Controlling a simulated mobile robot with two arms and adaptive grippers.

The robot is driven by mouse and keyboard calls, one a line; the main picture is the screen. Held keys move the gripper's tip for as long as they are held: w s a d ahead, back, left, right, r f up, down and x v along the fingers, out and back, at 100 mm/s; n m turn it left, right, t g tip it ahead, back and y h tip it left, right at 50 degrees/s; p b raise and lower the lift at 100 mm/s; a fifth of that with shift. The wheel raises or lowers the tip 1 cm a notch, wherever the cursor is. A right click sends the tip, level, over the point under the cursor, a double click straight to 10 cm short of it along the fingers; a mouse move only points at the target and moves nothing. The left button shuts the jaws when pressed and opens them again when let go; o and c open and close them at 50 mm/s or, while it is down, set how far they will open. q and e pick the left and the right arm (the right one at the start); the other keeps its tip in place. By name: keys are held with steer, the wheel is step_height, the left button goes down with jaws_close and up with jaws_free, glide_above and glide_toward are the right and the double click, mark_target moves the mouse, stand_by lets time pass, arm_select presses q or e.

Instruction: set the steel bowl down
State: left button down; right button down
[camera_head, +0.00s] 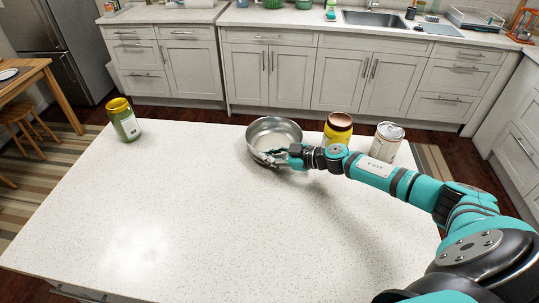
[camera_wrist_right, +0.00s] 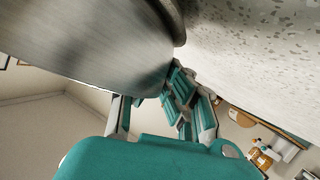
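The steel bowl (camera_head: 262,130) is at the far edge of the white speckled counter (camera_head: 190,215), upright and empty. My right gripper (camera_head: 272,157) is at the bowl's near rim, with its fingers closed at the wall. In the right wrist view the bowl's brushed outer wall (camera_wrist_right: 85,40) fills the upper left and hides the fingertips. The gripper fingers (camera_wrist_right: 155,105) run up to the bowl there. The bowl's base is close to the countertop (camera_wrist_right: 255,45); I cannot tell whether it touches. My left gripper is not in view.
The counter's middle and left are clear.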

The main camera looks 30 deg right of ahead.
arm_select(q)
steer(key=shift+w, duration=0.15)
arm_select(e)
steer(key=shift+r, duration=0.1)
steer(key=c, duration=1.5)
jaws_free()
steer(key=shift+f, duration=0.2)
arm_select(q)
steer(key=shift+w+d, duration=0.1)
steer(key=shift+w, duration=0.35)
